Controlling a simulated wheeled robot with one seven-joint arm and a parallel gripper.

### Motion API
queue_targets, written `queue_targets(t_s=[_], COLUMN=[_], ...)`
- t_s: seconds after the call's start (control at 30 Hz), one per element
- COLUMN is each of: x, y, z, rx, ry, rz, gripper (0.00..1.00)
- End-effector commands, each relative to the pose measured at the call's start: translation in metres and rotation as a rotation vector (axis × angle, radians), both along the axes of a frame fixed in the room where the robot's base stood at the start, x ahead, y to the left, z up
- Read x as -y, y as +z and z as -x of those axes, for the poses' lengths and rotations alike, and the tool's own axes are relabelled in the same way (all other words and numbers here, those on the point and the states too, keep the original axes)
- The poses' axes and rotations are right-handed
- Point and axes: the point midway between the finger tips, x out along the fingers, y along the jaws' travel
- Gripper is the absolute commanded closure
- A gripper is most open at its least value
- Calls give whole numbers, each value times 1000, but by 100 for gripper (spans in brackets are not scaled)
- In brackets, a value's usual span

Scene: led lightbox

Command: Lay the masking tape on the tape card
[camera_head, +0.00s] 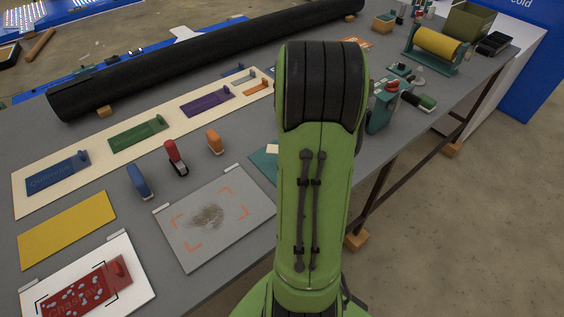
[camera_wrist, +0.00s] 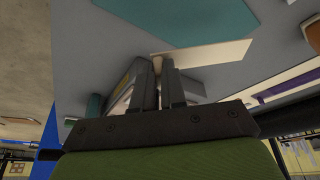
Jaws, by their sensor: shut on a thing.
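In the wrist view my gripper (camera_wrist: 165,62) is shut on a flat cream piece (camera_wrist: 215,53), which looks like the masking tape. The piece sticks out to the right of the fingertips, above the grey table. A teal sheet (camera_wrist: 205,20) lies beyond it. In the head view my arm hides the gripper; part of a teal sheet (camera_head: 263,166) shows left of the arm, with a small cream patch (camera_head: 272,149) over it. A grey card (camera_head: 185,240) with orange corner marks and a dark smudge lies to its left. I cannot tell which is the tape card.
A cream board (camera_head: 75,155) holds blue, green, purple and other pieces. Blue (camera_head: 140,182), red (camera_head: 176,158) and orange (camera_head: 214,142) tools stand near the grey card. A yellow sheet (camera_head: 66,228) and a white board (camera_head: 140,287) lie left. A black roll (camera_head: 190,60) spans the back.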

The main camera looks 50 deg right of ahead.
Motion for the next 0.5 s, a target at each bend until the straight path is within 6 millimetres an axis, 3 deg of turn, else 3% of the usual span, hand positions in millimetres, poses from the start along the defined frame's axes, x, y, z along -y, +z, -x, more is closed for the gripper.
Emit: queue_targets(t_s=[0.03, 0.3, 0.5], x=[-1, -1, -1], y=[-18, -67, -80], z=[1, 0, 0], rx=[-5, -2, 0], ry=[0, 2, 1], rz=[-6, -6, -1], gripper=[100, 100, 100])
